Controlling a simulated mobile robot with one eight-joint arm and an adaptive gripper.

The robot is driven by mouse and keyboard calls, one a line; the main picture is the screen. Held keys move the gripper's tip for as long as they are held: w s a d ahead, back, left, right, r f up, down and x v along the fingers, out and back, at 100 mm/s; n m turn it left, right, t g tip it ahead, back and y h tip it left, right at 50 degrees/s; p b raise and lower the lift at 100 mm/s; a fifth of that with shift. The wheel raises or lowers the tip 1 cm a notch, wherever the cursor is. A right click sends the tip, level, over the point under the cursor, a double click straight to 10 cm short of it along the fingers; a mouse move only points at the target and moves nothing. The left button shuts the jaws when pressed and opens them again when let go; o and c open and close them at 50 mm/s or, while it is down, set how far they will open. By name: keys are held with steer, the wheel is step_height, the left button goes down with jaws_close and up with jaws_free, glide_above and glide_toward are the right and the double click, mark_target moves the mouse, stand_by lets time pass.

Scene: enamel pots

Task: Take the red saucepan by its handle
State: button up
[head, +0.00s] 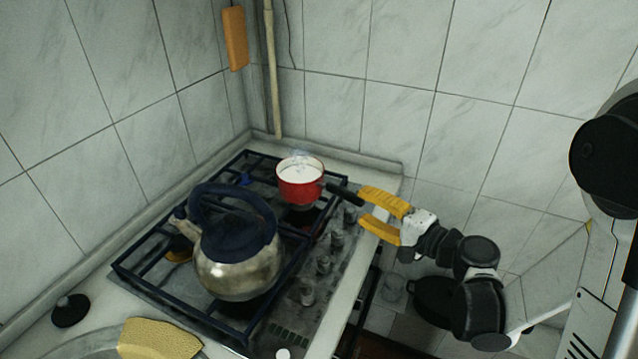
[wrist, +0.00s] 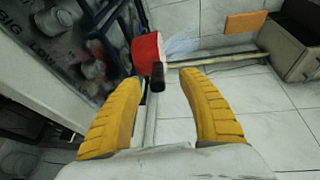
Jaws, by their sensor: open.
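The red saucepan (head: 300,188) stands upright on the back right of the gas stove, with white liquid inside and faint steam above. Its short black handle (head: 343,194) points right, toward my gripper (head: 362,206). My gripper is open, its two yellow fingers spread.
A steel kettle (head: 238,262) with a dark blue top stands on the stove (head: 140,285), left of the saucepan. Knobs (head: 323,264) line the stove's right side. Tiled walls close off the back. An orange block (head: 235,38) hangs on the wall.

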mark_target(327, 187)
steer(key=b+x, duration=0.1)
steer(key=x, duration=0.2)
steer(key=b+x, duration=0.1)
steer(key=x, duration=0.3)
steer(key=b+x, duration=0.1)
steer(key=x, duration=0.2)
steer(key=shift+w+f, duration=0.25)
steer(key=shift+f, duration=0.15)
jaws_close()
steer(key=shift+r, duration=0.1)
